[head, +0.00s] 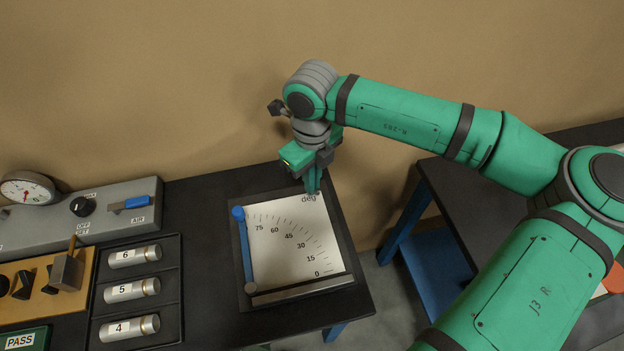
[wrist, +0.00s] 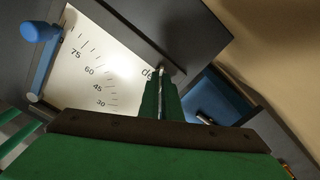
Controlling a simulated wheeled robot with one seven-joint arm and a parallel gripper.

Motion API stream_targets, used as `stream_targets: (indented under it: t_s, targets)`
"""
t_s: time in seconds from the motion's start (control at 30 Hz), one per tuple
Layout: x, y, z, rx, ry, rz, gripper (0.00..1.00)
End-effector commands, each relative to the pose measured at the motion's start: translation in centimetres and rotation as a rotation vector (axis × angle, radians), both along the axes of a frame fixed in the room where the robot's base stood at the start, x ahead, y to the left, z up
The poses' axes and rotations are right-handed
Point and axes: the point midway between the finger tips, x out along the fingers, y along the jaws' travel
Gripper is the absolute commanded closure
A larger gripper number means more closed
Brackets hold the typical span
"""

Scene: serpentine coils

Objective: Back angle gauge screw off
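The angle gauge (head: 290,236) is a white plate with a degree scale in a dark frame on the table. It also shows in the wrist view (wrist: 118,73). Its blue pointer arm (head: 246,248) lies along the left side, near the 75 mark and beyond. My gripper (head: 313,188) points down at the gauge's far right corner, by the "deg" lettering. In the wrist view its green fingers (wrist: 161,78) are close together with a thin light gap between them. A small dark piece shows at the fingertips, perhaps the screw; the fingers mostly hide it, and I cannot tell whether they grip it.
A black rack (head: 174,248) with numbered cylinders 4, 5 and 6 stands left of the gauge. Behind it is a grey panel (head: 158,211) with a knob, a blue-handled switch and a dial. The table ends just right of the gauge; a gap separates it from another dark, blue-legged table (head: 447,205).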

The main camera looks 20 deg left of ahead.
Motion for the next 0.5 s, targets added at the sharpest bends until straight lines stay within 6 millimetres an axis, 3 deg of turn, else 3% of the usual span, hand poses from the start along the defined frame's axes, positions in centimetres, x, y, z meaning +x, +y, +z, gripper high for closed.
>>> stream_targets:
  t_s: [0.5]
  targets:
    - [-0.05,-0.12,-0.22,-0.004,0.004,0.489,1.0]
